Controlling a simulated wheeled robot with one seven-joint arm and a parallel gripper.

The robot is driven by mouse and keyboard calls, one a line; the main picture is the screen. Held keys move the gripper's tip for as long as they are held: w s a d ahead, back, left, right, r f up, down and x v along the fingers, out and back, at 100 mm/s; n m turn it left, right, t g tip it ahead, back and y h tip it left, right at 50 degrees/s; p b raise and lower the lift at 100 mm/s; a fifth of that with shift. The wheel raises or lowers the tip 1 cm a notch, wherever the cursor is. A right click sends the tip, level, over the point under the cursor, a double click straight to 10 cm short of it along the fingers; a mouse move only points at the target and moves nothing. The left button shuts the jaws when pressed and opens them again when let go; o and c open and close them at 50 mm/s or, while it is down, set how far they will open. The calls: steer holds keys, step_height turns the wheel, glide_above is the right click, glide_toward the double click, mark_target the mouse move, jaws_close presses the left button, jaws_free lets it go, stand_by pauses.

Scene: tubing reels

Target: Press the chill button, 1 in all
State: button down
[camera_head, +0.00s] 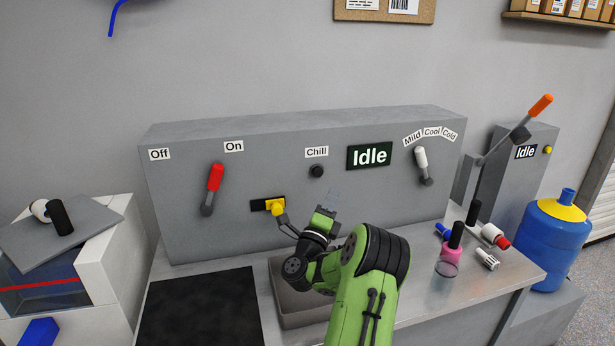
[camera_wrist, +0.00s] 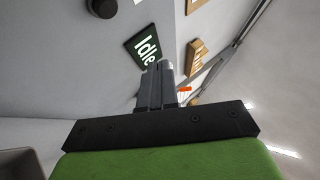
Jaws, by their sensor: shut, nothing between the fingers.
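The chill button (camera_head: 317,171) is a small black round knob on the front of the grey panel box, under a white "Chill" label (camera_head: 317,152). It also shows in the wrist view, cut by the top edge (camera_wrist: 102,8). My gripper (camera_head: 332,196) is just below and slightly right of the button in the head view, apart from it in the picture. Its grey fingers (camera_wrist: 157,82) are together and empty. The panel's dark display (camera_head: 369,156) reads "Idle". How far the fingertips are from the panel face is hard to tell.
The grey panel box (camera_head: 260,147) also carries a red lever (camera_head: 215,178), a yellow-tipped tap (camera_head: 276,206) and a white-tipped lever (camera_head: 421,158). An open grey basin (camera_head: 283,292) lies below my arm.

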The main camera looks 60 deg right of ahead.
mark_target(318, 172)
steer(key=shift+w+d+p, duration=3.1)
steer(key=shift+w+p, duration=0.05)
steer(key=shift+p, duration=0.4)
steer(key=shift+w+r, duration=0.1)
steer(key=shift+w+d, duration=0.2)
steer(key=shift+d, duration=0.05)
steer(key=shift+w+d+p, duration=0.3)
steer(key=shift+p, duration=0.05)
steer(key=shift+w+d+r, duration=0.1)
steer(key=shift+w+r, duration=0.05)
steer(key=shift+r, duration=0.05)
stand_by(0.6)
